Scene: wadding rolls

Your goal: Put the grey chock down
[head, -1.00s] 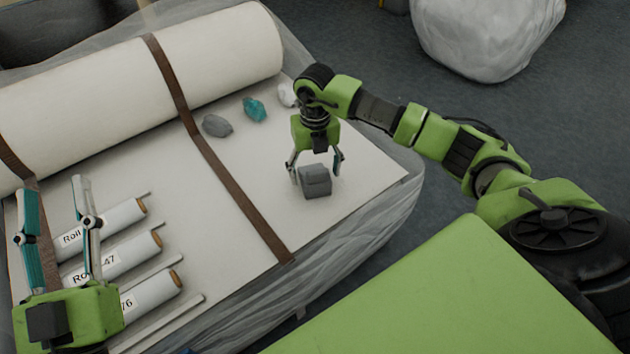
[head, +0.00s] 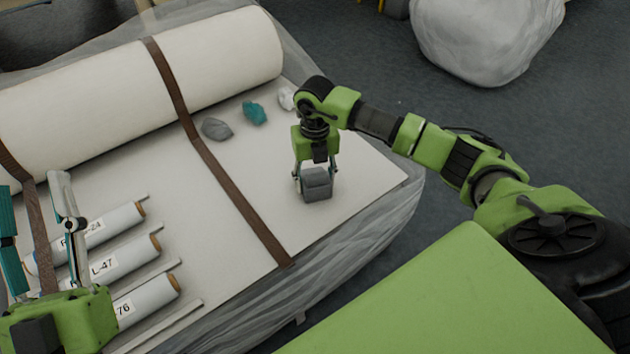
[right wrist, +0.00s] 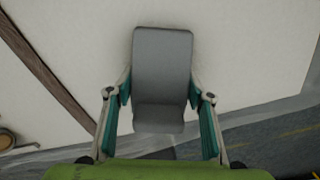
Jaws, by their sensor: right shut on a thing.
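The grey chock (head: 317,185) is at the right part of the white sheet, between the fingers of my right gripper (head: 316,181). My right gripper is shut on it, pointing down. In the right wrist view the chock (right wrist: 161,80) fills the space between the two teal finger pads, touching or nearly touching both. Whether its underside rests on the sheet I cannot tell for sure; it looks at or very near the surface. My left gripper (head: 32,215) is at the lower left, its two fingers spread apart with nothing seen between them, over the left side near the labelled rolls.
Several small labelled rolls (head: 126,265) lie at the left of the white sheet (head: 240,190). A large white roll (head: 210,65) lies behind, with brown straps (head: 215,165). A grey stone (head: 217,129), teal stone (head: 255,113) and white stone (head: 287,98) lie near it. Sheet around the chock is clear.

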